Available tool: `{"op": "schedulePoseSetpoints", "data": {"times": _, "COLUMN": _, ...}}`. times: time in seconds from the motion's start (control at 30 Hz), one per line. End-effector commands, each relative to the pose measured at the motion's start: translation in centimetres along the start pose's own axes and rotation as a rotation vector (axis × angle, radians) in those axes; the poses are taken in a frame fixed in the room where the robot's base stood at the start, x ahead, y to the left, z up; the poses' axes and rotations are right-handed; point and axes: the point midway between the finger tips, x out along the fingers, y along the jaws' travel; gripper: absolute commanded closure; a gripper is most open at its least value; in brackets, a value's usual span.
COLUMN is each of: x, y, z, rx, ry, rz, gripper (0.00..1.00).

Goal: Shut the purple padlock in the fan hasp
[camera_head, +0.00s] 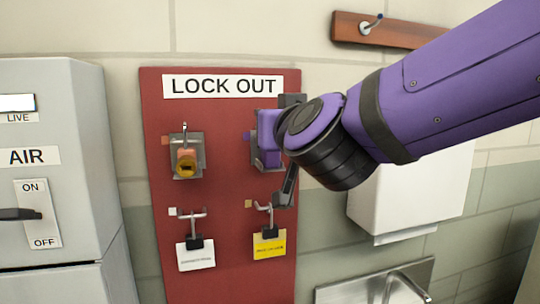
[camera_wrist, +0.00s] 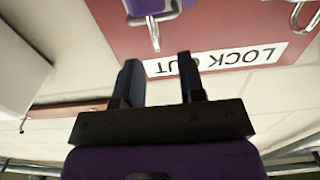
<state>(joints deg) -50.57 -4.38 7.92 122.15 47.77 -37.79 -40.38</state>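The purple padlock (camera_head: 267,150) hangs at the upper right peg of the red lock-out board, partly hidden by my wrist. Its purple body also shows at the top edge of the wrist view (camera_wrist: 150,6), cut off by the frame. My gripper (camera_wrist: 158,66) is open, with two dark fingers apart and nothing between them. It is in front of the board, close to the padlock but not around it. In the head view my wrist hides most of the gripper. I cannot pick out a fan hasp in either view.
The red board (camera_head: 222,220) also holds an orange and yellow padlock (camera_head: 186,163), a white tag (camera_head: 196,254) and a yellow tag (camera_head: 269,246). A grey AIR cabinet (camera_head: 75,175) stands at left. A white box (camera_head: 410,195) and wooden rail (camera_head: 400,33) are at right.

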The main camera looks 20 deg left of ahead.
Motion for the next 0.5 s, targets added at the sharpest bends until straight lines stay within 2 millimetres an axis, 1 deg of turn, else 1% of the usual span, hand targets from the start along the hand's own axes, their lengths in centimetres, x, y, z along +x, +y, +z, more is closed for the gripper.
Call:
{"op": "schedulePoseSetpoints", "data": {"times": 0.07, "x": 0.6, "y": 0.0, "z": 0.0, "rx": 0.0, "ry": -0.001, "rz": -0.001, "gripper": 0.63}}
{"op": "schedulePoseSetpoints", "data": {"times": 0.33, "x": 4.3, "y": 0.1, "z": -0.1, "rx": 0.0, "ry": -0.001, "rz": 0.0, "gripper": 0.63}}
{"op": "schedulePoseSetpoints", "data": {"times": 0.5, "x": 5.2, "y": 0.1, "z": -0.1, "rx": 0.0, "ry": -0.001, "rz": -0.001, "gripper": 0.63}}
